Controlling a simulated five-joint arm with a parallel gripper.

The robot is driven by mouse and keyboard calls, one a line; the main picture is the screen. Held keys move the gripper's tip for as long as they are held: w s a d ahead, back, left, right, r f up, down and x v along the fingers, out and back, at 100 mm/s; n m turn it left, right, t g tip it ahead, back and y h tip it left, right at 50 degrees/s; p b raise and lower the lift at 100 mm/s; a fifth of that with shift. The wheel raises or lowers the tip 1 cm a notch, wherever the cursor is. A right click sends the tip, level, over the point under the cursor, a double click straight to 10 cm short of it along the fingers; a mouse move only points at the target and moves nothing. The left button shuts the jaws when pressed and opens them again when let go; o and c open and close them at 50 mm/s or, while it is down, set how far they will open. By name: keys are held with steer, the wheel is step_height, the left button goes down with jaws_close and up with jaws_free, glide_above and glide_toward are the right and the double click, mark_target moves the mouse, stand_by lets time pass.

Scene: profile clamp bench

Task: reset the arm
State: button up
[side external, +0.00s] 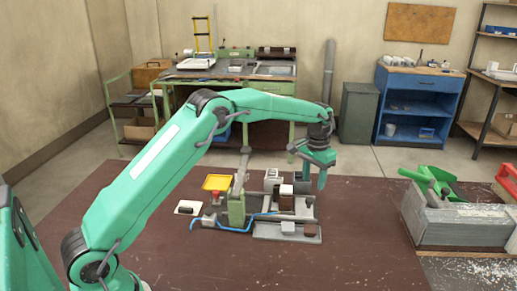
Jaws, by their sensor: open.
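My gripper (312,171) hangs at the end of my green arm, pointing down over the right rear of the clamp fixture. The fixture (287,231) is a grey base with small grey and brown blocks on it, standing on the brown bench top (350,256). A green upright piece (236,208) stands at its left side. My gripper is open, and I see nothing held in it. It appears above the fixture's blocks, but the exact gap cannot be told from this one view.
A yellow tray (217,182), a white pad with a dark item (188,208) and a blue cable (235,229) lie left of the fixture. A grey box (461,226) with a green tool (437,183) stands at the right. The front of the bench is clear.

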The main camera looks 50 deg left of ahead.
steer(key=shift+r, duration=0.45)
steer(key=s+r+t, duration=0.3)
steer(key=s+r, duration=1.2)
steer(key=s, duration=0.1)
steer(key=s+d+f+t, duration=0.1)
steer(key=s+f+t, duration=0.1)
steer(key=s, duration=2)
steer(key=shift+t, duration=0.3)
